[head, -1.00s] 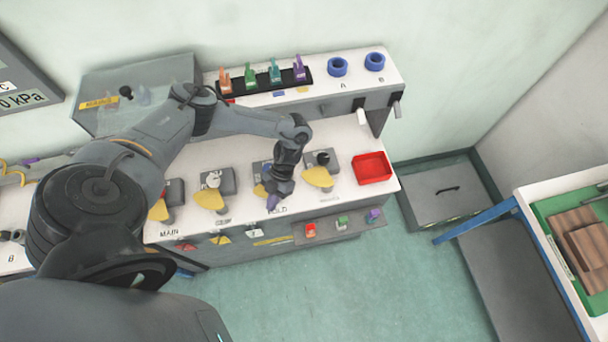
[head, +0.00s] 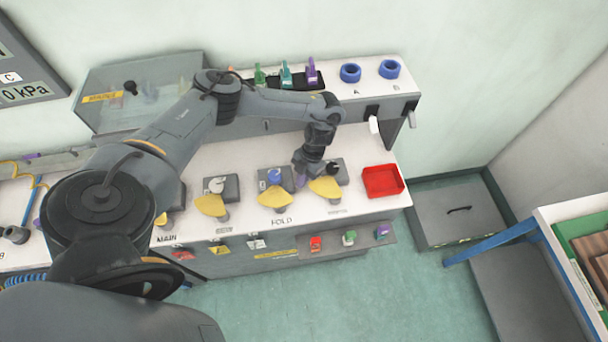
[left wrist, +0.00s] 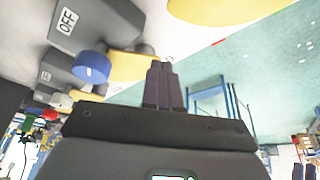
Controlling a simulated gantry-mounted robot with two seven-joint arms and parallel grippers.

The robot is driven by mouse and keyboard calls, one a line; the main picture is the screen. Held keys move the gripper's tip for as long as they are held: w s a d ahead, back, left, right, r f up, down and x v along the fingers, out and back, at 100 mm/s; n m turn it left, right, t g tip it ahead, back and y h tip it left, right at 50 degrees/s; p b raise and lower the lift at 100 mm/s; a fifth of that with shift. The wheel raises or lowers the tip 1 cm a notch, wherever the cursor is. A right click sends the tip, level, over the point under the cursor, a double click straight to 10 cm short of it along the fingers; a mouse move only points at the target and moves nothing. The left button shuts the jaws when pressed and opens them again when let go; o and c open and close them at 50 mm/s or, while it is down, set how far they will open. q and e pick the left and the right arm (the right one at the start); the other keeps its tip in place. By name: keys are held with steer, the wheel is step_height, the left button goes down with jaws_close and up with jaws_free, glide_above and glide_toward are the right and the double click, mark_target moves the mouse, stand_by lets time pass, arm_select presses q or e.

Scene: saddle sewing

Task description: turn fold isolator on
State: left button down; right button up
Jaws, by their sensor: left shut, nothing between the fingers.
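The fold isolator is a grey box with a blue knob (head: 274,175) and a yellow paddle (head: 275,196), above the FOLD label (head: 281,222) on the white bench. The blue knob also shows in the left wrist view (left wrist: 92,66), close to a box face with an OFF label (left wrist: 67,20). My left gripper (head: 300,181) is shut and empty, just right of the fold isolator, between it and the rightmost isolator. Its purple-grey fingers show together in the left wrist view (left wrist: 163,84), apart from the knob. My right gripper is out of view.
The rightmost isolator's yellow paddle (head: 326,189) is close to the gripper. Another isolator with a white knob (head: 216,186) stands to the left. A red tray (head: 383,181) lies at the bench's right end. Hanging tags line the bench front.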

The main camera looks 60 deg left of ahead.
arm_select(q)
steer(key=shift+b+x, duration=0.55)
steer(key=shift+x, duration=1.85)
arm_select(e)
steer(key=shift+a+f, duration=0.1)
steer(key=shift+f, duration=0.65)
arm_select(q)
steer(key=shift+s, duration=0.1)
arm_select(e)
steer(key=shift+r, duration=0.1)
